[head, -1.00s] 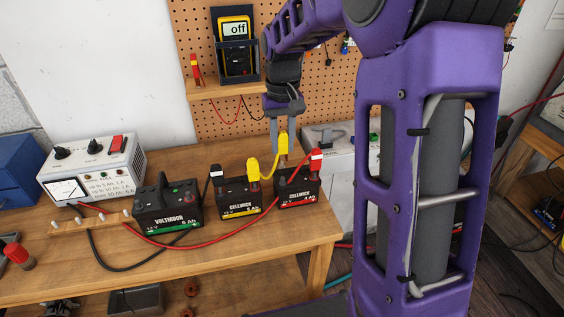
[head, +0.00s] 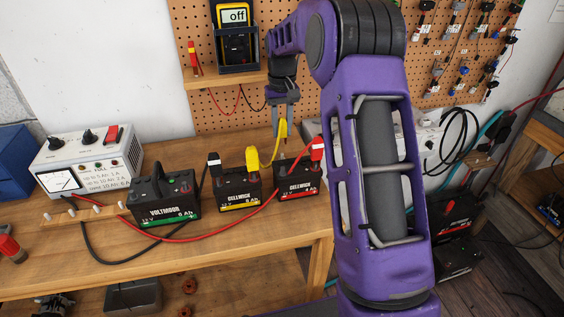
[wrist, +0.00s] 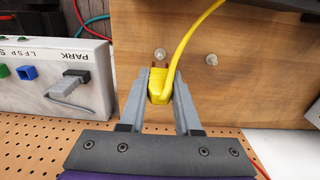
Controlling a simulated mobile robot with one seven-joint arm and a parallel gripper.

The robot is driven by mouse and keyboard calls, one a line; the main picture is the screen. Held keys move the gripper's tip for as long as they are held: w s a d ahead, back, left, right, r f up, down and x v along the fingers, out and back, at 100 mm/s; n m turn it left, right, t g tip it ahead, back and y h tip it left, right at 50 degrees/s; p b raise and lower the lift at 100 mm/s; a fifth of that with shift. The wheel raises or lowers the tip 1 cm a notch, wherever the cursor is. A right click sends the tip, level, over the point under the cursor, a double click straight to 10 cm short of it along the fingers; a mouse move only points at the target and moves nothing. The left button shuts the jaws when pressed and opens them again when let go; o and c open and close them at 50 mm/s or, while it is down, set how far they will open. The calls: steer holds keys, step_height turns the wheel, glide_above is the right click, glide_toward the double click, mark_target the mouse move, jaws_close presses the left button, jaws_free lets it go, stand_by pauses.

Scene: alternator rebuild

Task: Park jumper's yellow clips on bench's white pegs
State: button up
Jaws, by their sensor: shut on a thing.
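My gripper (head: 282,119) is shut on one yellow clip (wrist: 159,91) of the jumper, held in the air behind the right-hand Cellwick battery. This clip also shows in the head view (head: 283,130). The yellow cable runs from it to the other yellow clip (head: 252,158), which sits on top of the middle, yellow-labelled Cellwick battery (head: 239,189). In the wrist view two whitish round pegs, one (wrist: 160,54) just beyond the held clip and one (wrist: 211,59) to its right, stand on the wooden bench top (wrist: 135,25). Those two pegs are hidden in the head view.
The red-labelled Cellwick battery (head: 297,184) carries a red clip (head: 317,148). The Voltmoor battery (head: 166,200) and a charger (head: 85,165) stand left. A wooden strip (head: 85,214) bears several white pegs. A grey PARK box (wrist: 50,80) and pegboard (wrist: 35,150) border the bench area.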

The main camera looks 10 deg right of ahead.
mark_target(282, 118)
steer(key=shift+f, duration=1.2)
steer(key=shift+b, duration=0.3)
steer(key=shift+f+b, duration=0.55)
steer(key=shift+f, duration=0.65)
steer(key=o, duration=1)
step_height(282, 118, up, 8)
steer(key=p, duration=0.5)
steer(key=shift+r+p, duration=0.25)
steer(key=shift+p, duration=0.1)
